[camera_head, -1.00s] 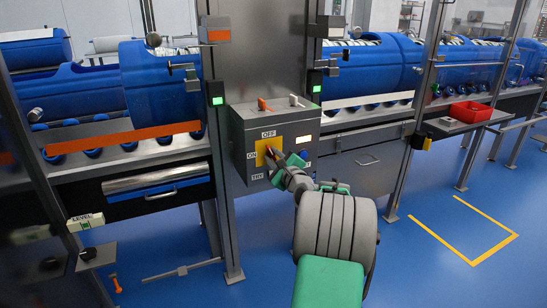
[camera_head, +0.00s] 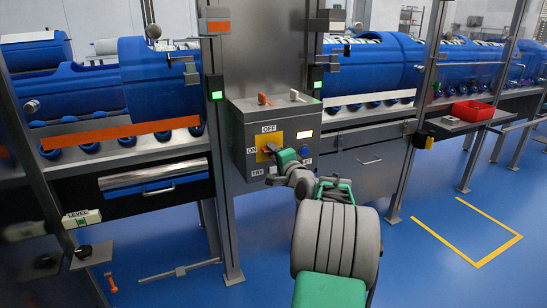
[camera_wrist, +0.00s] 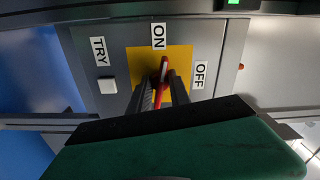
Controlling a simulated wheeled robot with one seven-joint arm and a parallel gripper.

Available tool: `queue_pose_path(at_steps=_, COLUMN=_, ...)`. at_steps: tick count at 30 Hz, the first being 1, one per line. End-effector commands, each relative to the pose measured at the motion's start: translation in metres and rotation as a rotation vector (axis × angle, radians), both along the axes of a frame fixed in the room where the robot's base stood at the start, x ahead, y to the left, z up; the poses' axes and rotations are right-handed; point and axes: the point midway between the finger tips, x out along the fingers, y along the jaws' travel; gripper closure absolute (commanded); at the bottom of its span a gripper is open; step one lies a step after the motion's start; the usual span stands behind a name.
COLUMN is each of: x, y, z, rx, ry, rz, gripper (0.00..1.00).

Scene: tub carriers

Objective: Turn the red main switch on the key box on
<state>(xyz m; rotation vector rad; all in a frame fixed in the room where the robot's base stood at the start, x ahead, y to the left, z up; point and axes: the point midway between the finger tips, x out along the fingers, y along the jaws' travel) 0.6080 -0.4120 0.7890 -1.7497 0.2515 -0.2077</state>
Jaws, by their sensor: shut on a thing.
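The grey key box (camera_head: 239,138) is fixed to a metal post in the middle of the head view. Its front has a yellow plate (camera_head: 259,140) with OFF above and ON to the left; TRY is below. The red main switch (camera_wrist: 164,69) shows in the wrist view as a red handle in front of the yellow plate, its visible end pointing towards ON. My gripper (camera_head: 271,150) is at the plate. In the wrist view, its dark fingers (camera_wrist: 161,95) are closed around the handle. Gripper and fingers hide most of the handle in the head view.
A white button (camera_wrist: 107,84) sits beside TRY. An orange lever (camera_head: 263,98) and a white-tipped lever (camera_head: 294,95) stand on the box top. Blue tubs (camera_head: 368,68) lie behind on both sides. A red bin (camera_head: 472,111) stands on a right shelf.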

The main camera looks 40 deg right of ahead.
Motion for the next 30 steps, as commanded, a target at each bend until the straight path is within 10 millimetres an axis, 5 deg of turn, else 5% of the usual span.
queue_pose_path(at_steps=12, x=0.0, y=0.0001, z=-0.0026, rx=-0.185, ry=0.056, rz=0.001, gripper=1.0)
queue_pose_path(at_steps=28, x=-0.0001, y=0.0, z=-0.0019, rx=-0.207, ry=0.063, rz=0.001, gripper=1.0)
queue_pose_path(at_steps=29, x=-0.0001, y=0.0, z=-0.0019, rx=-0.207, ry=0.063, rz=0.001, gripper=0.75)
queue_pose_path(at_steps=30, x=-0.0001, y=-0.0001, z=-0.0019, rx=-0.207, ry=0.063, rz=0.001, gripper=0.72)
